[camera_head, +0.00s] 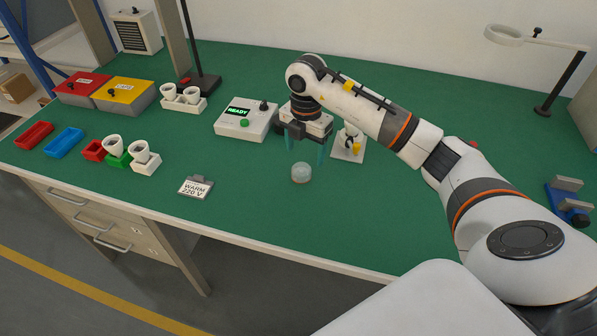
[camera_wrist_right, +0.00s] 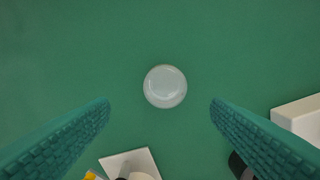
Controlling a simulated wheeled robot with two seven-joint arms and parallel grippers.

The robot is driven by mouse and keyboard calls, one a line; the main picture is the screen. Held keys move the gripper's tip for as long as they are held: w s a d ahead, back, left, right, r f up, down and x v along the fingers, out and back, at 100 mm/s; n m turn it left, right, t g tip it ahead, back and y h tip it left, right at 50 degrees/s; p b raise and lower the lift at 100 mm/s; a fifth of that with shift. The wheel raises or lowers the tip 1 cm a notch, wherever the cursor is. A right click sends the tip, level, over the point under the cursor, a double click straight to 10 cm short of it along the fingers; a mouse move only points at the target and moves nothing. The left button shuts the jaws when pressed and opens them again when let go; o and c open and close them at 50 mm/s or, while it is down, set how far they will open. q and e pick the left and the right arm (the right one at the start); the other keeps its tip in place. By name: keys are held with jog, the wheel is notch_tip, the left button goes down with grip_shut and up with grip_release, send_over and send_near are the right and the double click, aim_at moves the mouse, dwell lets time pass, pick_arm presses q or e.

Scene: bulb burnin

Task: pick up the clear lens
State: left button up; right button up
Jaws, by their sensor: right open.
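The clear lens (camera_head: 301,173) is a small, round, pale translucent disc lying on the green bench mat in front of my right arm. In the right wrist view the lens (camera_wrist_right: 165,87) sits near the middle, a little beyond the fingertips and between their lines. My right gripper (camera_head: 305,150) points down above the mat, just behind the lens in the head view. Its two green ribbed fingers (camera_wrist_right: 160,108) are spread apart with nothing between them, and they do not touch the lens. My left gripper is not in view.
A white box with a READY display (camera_head: 236,125) stands left of my right gripper. A white stand (camera_head: 345,153) with a yellow part is close on its right. A WARM 220 V card (camera_head: 195,187) lies to the left. The mat in front of the lens is clear.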

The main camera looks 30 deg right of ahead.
aim_at(302, 167)
jog(key=shift+a+f, duration=0.1)
jog(key=shift+f, duration=0.3)
jog(key=shift+a+f, duration=0.1)
jog(key=shift+f, duration=0.05)
jog(key=f, duration=0.2)
jog(key=f+p, duration=0.1)
jog(key=f, duration=0.1)
jog(key=shift+w+a+f, duration=0.2)
jog(key=shift+f, duration=0.4)
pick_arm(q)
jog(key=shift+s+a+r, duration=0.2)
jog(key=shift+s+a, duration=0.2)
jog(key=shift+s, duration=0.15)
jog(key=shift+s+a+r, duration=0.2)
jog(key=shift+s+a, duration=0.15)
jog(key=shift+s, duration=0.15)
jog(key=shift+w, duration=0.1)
pick_arm(e)
jog(key=c, duration=1)
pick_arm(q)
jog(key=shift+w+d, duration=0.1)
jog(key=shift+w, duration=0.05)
pick_arm(e)
jog(key=shift+r, duration=0.1)
